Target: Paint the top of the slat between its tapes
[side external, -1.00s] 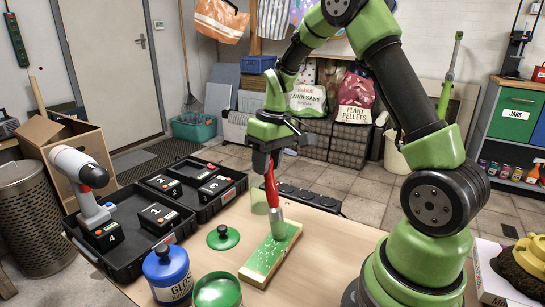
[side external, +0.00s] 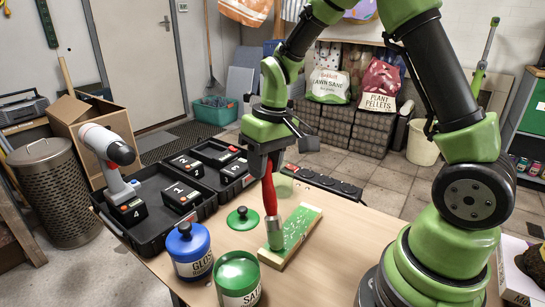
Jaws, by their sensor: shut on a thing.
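My gripper (side external: 268,150) is shut on a paintbrush with a red handle (side external: 267,195) and holds it nearly upright. The brush's metal ferrule (side external: 274,232) and bristle end are down at the near left end of the slat (side external: 296,232). The slat lies slantwise on the wooden bench. Its top is mostly green with scattered pale specks, and its side edge is bare wood. I cannot make out the tapes clearly; the brush hides part of the near end. A green-topped can (side external: 238,284) and a loose green lid (side external: 243,218) stand left of the slat.
A blue can labelled gloss (side external: 190,252) stands near the bench's front edge. A black case (side external: 150,226) with numbered blocks and a drill (side external: 112,160) is at the left. A black power strip (side external: 325,182) lies behind the slat. The bench right of the slat (side external: 345,250) is clear.

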